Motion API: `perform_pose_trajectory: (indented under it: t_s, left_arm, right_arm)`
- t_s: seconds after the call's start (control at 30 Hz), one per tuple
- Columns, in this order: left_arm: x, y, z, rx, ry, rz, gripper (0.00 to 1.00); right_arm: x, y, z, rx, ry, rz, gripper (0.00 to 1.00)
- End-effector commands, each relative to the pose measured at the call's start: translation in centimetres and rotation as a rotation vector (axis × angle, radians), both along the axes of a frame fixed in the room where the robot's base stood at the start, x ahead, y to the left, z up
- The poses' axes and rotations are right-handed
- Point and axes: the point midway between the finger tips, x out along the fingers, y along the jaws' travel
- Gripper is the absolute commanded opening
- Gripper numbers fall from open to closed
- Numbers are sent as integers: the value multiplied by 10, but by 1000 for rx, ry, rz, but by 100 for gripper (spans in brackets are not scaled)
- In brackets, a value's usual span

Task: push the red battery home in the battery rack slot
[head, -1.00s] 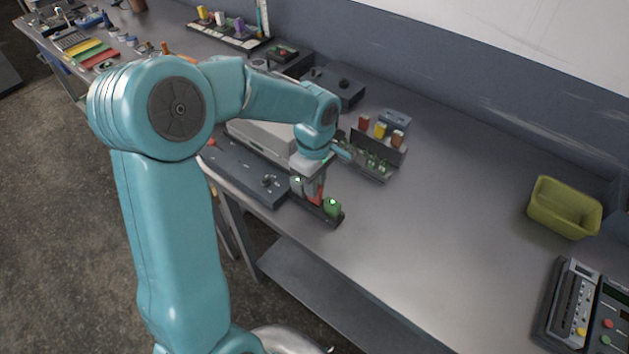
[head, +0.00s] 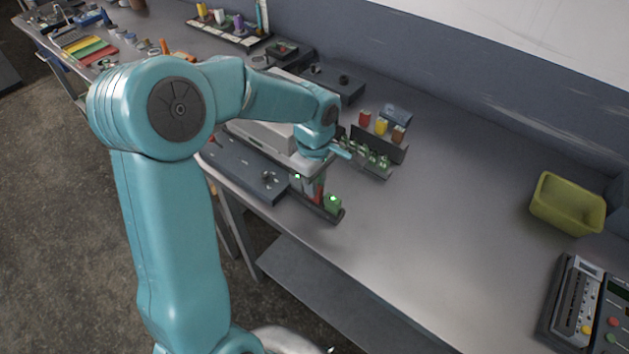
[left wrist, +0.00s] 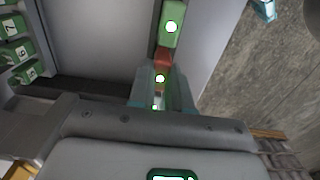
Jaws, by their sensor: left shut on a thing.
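The battery rack (head: 338,215) is a dark low holder near the front edge of the bench. A green battery (head: 333,203) with a lit light stands at its right end, and it also shows at the top of the left wrist view (left wrist: 172,28). The red battery (head: 318,193) is in the rack beside it, partly hidden by my gripper; its red side shows between the fingers in the left wrist view (left wrist: 163,58). My left gripper (head: 312,183) points down and is shut on the red battery. How deep it sits cannot be told. My right gripper is not in view.
A grey panel with knobs (head: 250,170) lies just left of the rack. A stand with red, yellow and brown pieces (head: 378,148) and small green blocks is behind it. A yellow-green bin (head: 566,204) stands far right. The bench between is clear.

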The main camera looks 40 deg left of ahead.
Motion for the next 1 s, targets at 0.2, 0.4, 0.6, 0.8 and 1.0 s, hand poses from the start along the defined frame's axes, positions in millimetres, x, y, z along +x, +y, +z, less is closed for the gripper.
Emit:
perform_pose_trajectory:
  t_s: [0.2, 0.4, 0.6, 0.8, 1.0]
  left_arm:
    - [0, 0, -4, 0, 0, 0, 0]
    - [0, 0, -6, 0, 0, 0, 0]
    - [0, 0, -5, 0, 0, 0, 48]
    - [0, 0, -5, 0, 0, 0, 48]
    - [1, 0, 6, 2, -5, 1, 48]
  right_arm:
    - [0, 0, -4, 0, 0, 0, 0]
    - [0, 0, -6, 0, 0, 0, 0]
    - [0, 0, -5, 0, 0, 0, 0]
    - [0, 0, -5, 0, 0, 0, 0]
    - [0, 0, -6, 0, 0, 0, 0]
